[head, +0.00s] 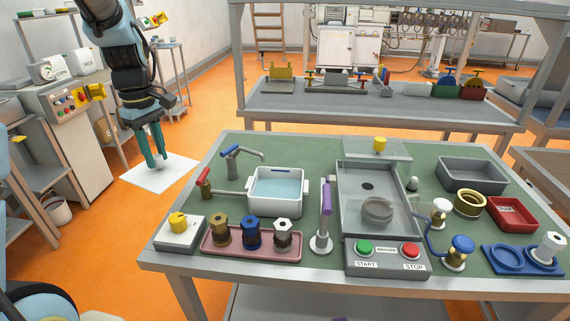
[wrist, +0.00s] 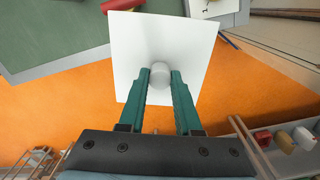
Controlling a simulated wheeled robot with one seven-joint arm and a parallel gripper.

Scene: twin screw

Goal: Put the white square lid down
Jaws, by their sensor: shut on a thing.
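The white square lid (head: 172,174) hangs level at the left of the table in the head view, over the orange floor. It also shows in the wrist view (wrist: 128,50), with a round pale knob (wrist: 160,74) at its middle. My gripper (head: 157,164) points down, its teal fingers shut on the knob; in the wrist view the fingertips (wrist: 160,78) press the knob from both sides. The lid is in the air, beside the table's left edge and apart from the tabletop in the head view.
The green-topped table (head: 215,170) holds a white water basin (head: 277,208), a pink tray (head: 222,245) with hex fittings, a grey machine (head: 345,232) with START and STOP buttons, a grey bin (head: 470,178) and a red bin (head: 510,214). A second bench (head: 300,100) stands behind.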

